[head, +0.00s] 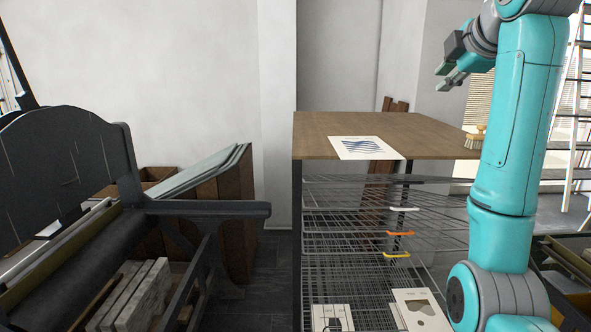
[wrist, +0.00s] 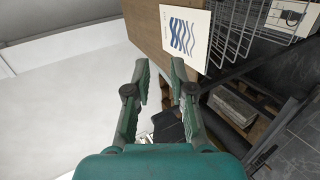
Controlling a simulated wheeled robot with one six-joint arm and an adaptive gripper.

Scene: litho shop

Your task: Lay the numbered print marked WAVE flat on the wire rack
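The print with blue wavy stripes (head: 363,147) lies flat on the wooden top above the wire rack, at its front edge with a corner over the edge. It also shows in the wrist view (wrist: 184,34); its lettering is too small to read. The wire rack (head: 345,240) has several wire shelves below the top. My gripper (head: 452,77) is raised in the air to the right of the print and well above the top. In the wrist view its fingers (wrist: 159,82) are apart with nothing between them.
Other prints lie on a low shelf, one at left (head: 332,317) and one at right (head: 420,311). Coloured handles, such as an orange one (head: 400,234), sit on the shelf fronts. A brush (head: 475,138) stands on the wooden top (head: 420,130). A dark press (head: 70,180) stands at left.

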